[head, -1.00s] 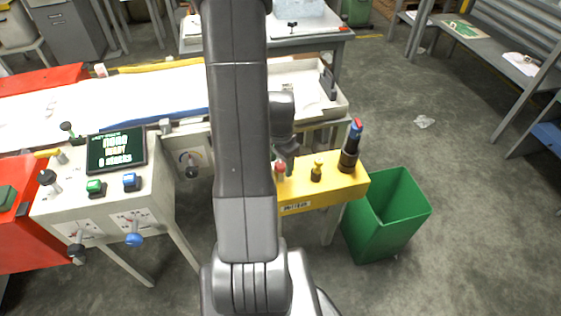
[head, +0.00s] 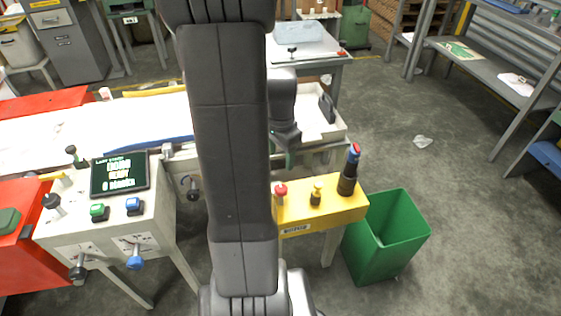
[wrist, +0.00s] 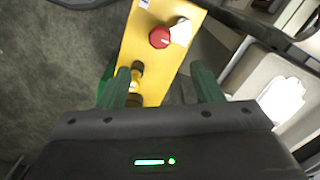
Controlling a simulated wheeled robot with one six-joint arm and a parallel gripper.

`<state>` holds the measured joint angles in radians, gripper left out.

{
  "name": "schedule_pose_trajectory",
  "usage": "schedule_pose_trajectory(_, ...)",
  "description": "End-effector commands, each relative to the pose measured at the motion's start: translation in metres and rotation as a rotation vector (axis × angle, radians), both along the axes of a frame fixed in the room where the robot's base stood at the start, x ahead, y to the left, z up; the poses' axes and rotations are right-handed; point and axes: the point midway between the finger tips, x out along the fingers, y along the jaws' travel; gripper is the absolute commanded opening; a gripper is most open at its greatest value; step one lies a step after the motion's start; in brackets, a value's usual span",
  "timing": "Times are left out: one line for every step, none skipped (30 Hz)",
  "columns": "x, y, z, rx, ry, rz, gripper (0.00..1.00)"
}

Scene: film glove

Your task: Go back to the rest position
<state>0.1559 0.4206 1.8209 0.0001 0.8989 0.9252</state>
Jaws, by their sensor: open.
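My gripper (wrist: 160,88) shows in the wrist view with its two green fingers spread apart and nothing between them but the view of the yellow stand below. In the head view my arm runs up the middle, and the gripper end (head: 287,150) hangs behind it, above the back edge of the yellow stand (head: 338,207). The stand carries a red knob (head: 280,189), a small yellow-topped knob (head: 316,193) and a dark post with a blue and red top (head: 349,170). The red knob also shows in the wrist view (wrist: 160,37). My gripper is apart from them.
A green bin (head: 388,240) stands right of the yellow stand. A control console with a screen (head: 119,175), buttons and levers stands at left. A pale tray (head: 312,122) lies behind the gripper. The floor at right is mostly clear, with crumpled litter (head: 423,141).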

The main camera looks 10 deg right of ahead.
Motion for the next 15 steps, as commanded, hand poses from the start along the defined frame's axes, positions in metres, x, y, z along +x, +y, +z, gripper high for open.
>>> schedule_pose_trajectory(0.0001,0.0000,0.0020,0.000,-0.001,0.000,0.59)
schedule_pose_trajectory(0.0000,0.0000,0.0025,0.000,0.000,0.000,0.59)
schedule_pose_trajectory(0.0000,0.0000,0.0028,0.000,0.000,0.000,0.59)
schedule_pose_trajectory(-0.0001,0.0000,0.0028,0.000,0.000,0.000,0.59)
schedule_pose_trajectory(-0.0001,0.0000,0.0028,0.000,0.000,0.000,0.59)
schedule_pose_trajectory(-0.0001,0.0000,0.0027,0.000,0.000,0.000,0.59)
schedule_pose_trajectory(-0.0001,0.0000,0.0026,0.000,0.000,0.000,0.59)
schedule_pose_trajectory(-0.0001,0.0000,0.0026,0.000,0.000,0.000,0.59)
schedule_pose_trajectory(-0.0001,0.0000,0.0026,0.000,0.000,0.000,0.59)
schedule_pose_trajectory(-0.0001,0.0000,0.0025,0.000,0.000,0.000,0.59)
schedule_pose_trajectory(-0.0001,0.0000,0.0022,0.000,0.000,0.000,0.59)
schedule_pose_trajectory(-0.0001,0.0000,0.0013,0.000,0.001,0.000,0.59)
schedule_pose_trajectory(-0.0001,0.0000,0.0000,0.000,0.001,0.000,0.59)
schedule_pose_trajectory(-0.0003,0.0001,-0.0017,0.000,0.001,0.000,0.59)
schedule_pose_trajectory(-0.0004,0.0000,-0.0050,0.001,0.003,0.000,0.59)
